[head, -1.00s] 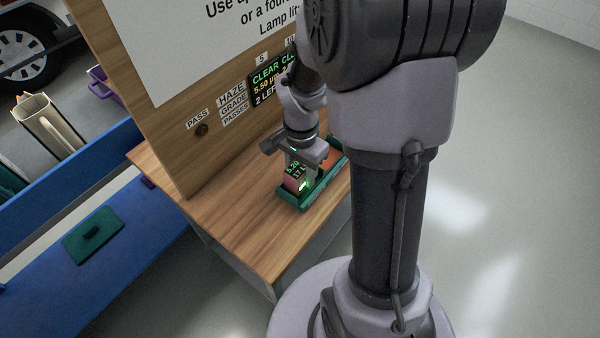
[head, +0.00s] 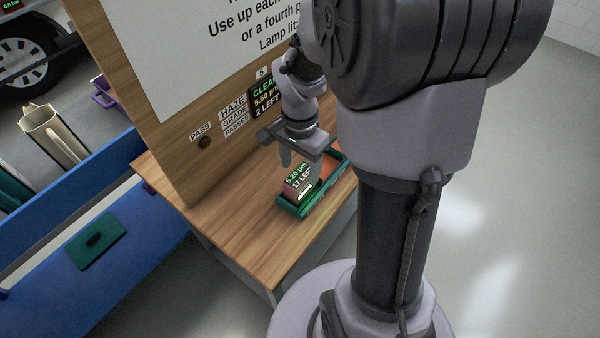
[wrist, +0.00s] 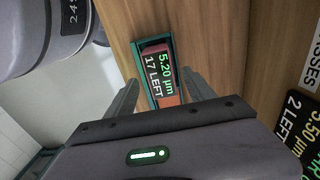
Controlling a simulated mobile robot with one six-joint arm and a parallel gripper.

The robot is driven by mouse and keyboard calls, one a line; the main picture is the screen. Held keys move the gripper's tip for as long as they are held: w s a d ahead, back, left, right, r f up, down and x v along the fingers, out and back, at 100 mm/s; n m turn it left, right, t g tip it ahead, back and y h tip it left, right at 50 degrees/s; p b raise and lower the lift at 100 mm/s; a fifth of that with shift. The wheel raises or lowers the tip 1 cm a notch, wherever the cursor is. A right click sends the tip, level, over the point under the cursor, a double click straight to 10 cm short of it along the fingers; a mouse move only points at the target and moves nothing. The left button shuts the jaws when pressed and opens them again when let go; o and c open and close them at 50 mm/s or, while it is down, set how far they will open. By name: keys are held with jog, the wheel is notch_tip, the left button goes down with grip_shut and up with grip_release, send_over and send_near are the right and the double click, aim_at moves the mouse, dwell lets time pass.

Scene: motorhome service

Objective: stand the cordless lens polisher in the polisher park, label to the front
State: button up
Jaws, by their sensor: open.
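A small reddish block with a lit display reading "5.20 µm" and "17 LEFT" (head: 297,182) sits in a narrow green tray (head: 302,211) on the wooden bench. It also shows in the wrist view (wrist: 158,77), between and beyond my fingers. I cannot tell for certain whether this is the polisher or whether the tray is the polisher park. My gripper (head: 298,160) is open and empty above the tray, clear of the block. In the wrist view both fingers of my gripper (wrist: 161,92) are spread, with the tray beyond them.
A wooden board (head: 166,145) with a lit sign and labels rises behind the bench top (head: 229,230). Grey floor lies open at right.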

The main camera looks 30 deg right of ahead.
notch_tip(320, 180, up, 6)
jog(key=shift+f+p, duration=0.25)
jog(key=shift+p, duration=0.55)
jog(key=s+a+r+n+t+y, duration=0.2)
jog(key=s+a+r+n+t, duration=0.3)
jog(key=s+a+r+n, duration=0.4)
jog(key=s+a+r, duration=0.2)
jog(key=a+r, duration=0.1)
jog(key=a, duration=0.2)
jog(key=shift+s+a+r+n+t, duration=0.15)
jog(key=shift+a+r+n+t, duration=0.15)
jog(key=shift+t, duration=0.1)
jog(key=shift+f+b, duration=0.5)
jog(key=shift+b, duration=0.05)
